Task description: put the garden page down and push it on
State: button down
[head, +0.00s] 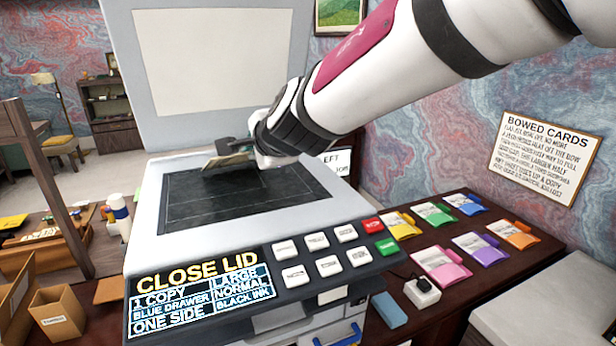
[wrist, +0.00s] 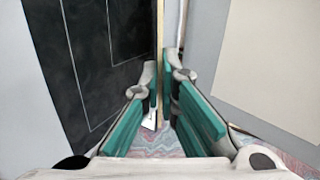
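My gripper (head: 240,150) is over the far part of the copier's dark glass (head: 240,205). A thin tan card or page (head: 226,161), likely the garden page, sticks out from it low over the glass. In the wrist view my gripper (wrist: 165,78) has its fingers closed on both sides of this page (wrist: 160,40), which shows edge-on as a thin pale strip. Its printed face is hidden, and I cannot tell if it touches the glass. The copier's lid (head: 125,60) stands open behind, with a pale inner pad (head: 215,65).
The copier's display (head: 200,295) reads "CLOSE LID". Beside it are white buttons (head: 317,241), a red button (head: 373,225) and a green button (head: 387,246). Several coloured folders (head: 441,264) lie on the right desk. A small brown box (head: 56,311) stands at left.

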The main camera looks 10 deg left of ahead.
jog(key=shift+f, duration=0.2)
jog(key=c, duration=2)
grip_release()
jog(key=shift+o, duration=0.2)
jog(key=p+v, duration=0.1)
jog(key=v, duration=0.7)
